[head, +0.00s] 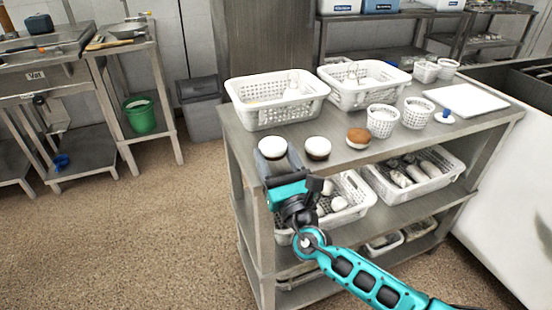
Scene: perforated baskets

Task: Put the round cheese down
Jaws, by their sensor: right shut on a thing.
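A round cheese (272,147) with a white top is at the tip of my right gripper (270,162), which is shut on it. The cheese is at the front left corner of the metal shelf table's top (340,173); I cannot tell whether it touches the surface. The fingers are partly hidden by the gripper body. To its right stand a white-topped round piece with a dark side (318,147) and an orange-brown round one (358,137). My left gripper is not in view.
Two white perforated baskets (262,118) (372,99) stand behind the cheese. Two small perforated cups (382,124) (416,115) and a white board (467,98) are to the right. Lower shelves hold more baskets (455,178). Bare top shows along the front edge.

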